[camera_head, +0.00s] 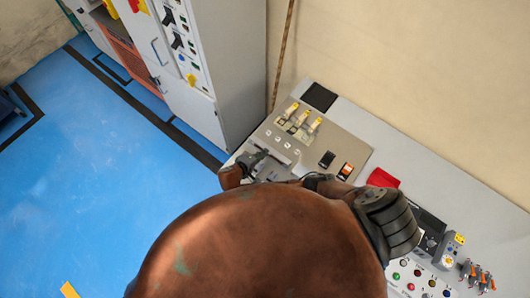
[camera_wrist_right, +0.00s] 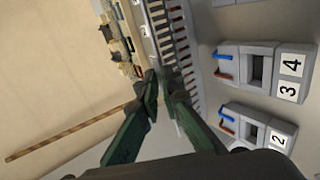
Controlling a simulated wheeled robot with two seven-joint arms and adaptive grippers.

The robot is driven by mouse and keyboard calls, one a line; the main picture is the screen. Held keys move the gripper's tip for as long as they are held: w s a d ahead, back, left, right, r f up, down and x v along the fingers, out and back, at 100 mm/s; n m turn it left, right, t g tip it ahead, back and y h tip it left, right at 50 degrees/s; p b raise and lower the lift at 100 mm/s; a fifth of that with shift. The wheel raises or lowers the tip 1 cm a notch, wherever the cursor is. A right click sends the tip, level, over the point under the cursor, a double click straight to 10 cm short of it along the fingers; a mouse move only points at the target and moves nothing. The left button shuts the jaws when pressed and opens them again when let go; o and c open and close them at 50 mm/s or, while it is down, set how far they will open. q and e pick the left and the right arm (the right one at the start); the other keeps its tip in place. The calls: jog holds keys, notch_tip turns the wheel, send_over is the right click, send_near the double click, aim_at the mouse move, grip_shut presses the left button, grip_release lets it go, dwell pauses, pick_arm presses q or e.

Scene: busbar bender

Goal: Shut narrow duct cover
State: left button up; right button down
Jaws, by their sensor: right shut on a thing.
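In the wrist view, the green fingers of my right gripper (camera_wrist_right: 160,76) are close together at the edge of the slotted wiring duct (camera_wrist_right: 182,45). A narrow pale strip (camera_wrist_right: 145,32), apparently the narrow duct cover, runs along the duct into the fingertips, and the gripper is shut on it. The fingers hide its near end, so I cannot tell how it sits on the duct. In the head view, my right gripper (camera_head: 257,158) is dark and small at the left part of the grey panel (camera_head: 355,158). My left gripper is not in view.
Yellow-topped parts (camera_head: 299,118) and black switches (camera_head: 327,159) stand up from the panel. A tall grey cabinet (camera_head: 240,75) is behind. In the wrist view, numbered blocks (camera_wrist_right: 250,122) with red and blue levers lie to the right. My copper-coloured arm hides the foreground.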

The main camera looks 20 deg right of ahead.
jog(key=f+h+b, duration=0.1)
jog(key=b, duration=0.1)
jog(key=f+t+h+b, duration=0.1)
jog(key=b, duration=0.2)
jog(key=a+f+t+h+b, duration=0.1)
jog(key=h+b, duration=0.1)
jog(key=shift+s+f, duration=0.25)
jog(key=shift+s, duration=0.15)
jog(key=shift+f+t+h+b, duration=0.1)
jog(key=shift+t+h+b, duration=0.25)
jog(key=shift+b, duration=0.65)
jog(key=c, duration=2.2)
grip_release()
jog(key=shift+d, duration=0.1)
jog(key=shift+o, duration=0.4)
jog(key=v, duration=0.7)
jog(key=shift+s+a, duration=0.1)
jog(key=shift+a, duration=0.25)
